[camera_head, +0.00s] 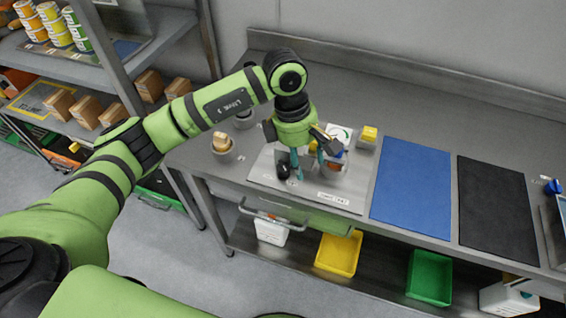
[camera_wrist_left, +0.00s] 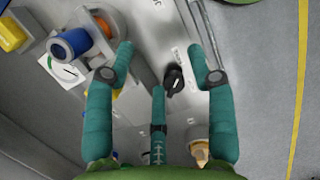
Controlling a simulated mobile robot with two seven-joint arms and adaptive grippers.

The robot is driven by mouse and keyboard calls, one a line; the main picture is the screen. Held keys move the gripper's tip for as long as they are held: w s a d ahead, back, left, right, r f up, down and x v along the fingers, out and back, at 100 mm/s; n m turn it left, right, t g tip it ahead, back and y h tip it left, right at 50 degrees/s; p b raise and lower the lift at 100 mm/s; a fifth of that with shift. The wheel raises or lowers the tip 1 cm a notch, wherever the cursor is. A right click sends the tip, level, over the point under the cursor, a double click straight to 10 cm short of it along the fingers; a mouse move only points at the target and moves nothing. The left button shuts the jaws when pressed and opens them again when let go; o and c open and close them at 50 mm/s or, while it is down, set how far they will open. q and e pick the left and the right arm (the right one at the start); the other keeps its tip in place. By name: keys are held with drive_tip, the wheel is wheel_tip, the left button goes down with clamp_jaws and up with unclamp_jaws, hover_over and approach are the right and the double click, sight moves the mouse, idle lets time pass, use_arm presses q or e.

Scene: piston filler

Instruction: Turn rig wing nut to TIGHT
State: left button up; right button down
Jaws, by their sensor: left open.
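My left gripper (camera_head: 308,168) is over the rig on the light base plate (camera_head: 318,192), teal fingers pointing down. In the left wrist view its fingers (camera_wrist_left: 160,52) are spread with nothing held. A black knob (camera_wrist_left: 173,80) with a pale mark lies between and beyond the fingers; it also shows left of the gripper in the head view (camera_head: 283,170). A blue cylinder (camera_wrist_left: 70,43), an orange ring (camera_wrist_left: 103,27) and a white dial with a green arc (camera_wrist_left: 62,68) lie left of the fingers. I cannot tell which part is the wing nut; no TIGHT mark is readable.
A blue mat (camera_head: 412,190) and a black mat (camera_head: 496,208) lie on the bench right of the rig. Yellow (camera_head: 338,254) and green bins (camera_head: 429,277) sit below.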

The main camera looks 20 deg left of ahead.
sight(283, 168)
use_arm(q)
drive_tip(key=a, duration=0.1)
drive_tip(key=a+y, duration=0.1)
drive_tip(key=a, duration=0.1)
drive_tip(key=w+a+y, duration=0.1)
drive_tip(key=shift+w+a+r, duration=0.1)
drive_tip(key=shift+a+r, duration=0.25)
drive_tip(key=shift+a, duration=0.05)
drive_tip(key=shift+a+f+y, duration=0.25)
drive_tip(key=shift+y, duration=0.05)
wheel_tip(283, 168, down, 5)
drive_tip(key=shift+d+r+p, duration=0.1)
drive_tip(key=shift+p, duration=0.95)
drive_tip(key=shift+f, duration=0.8)
clamp_jaws()
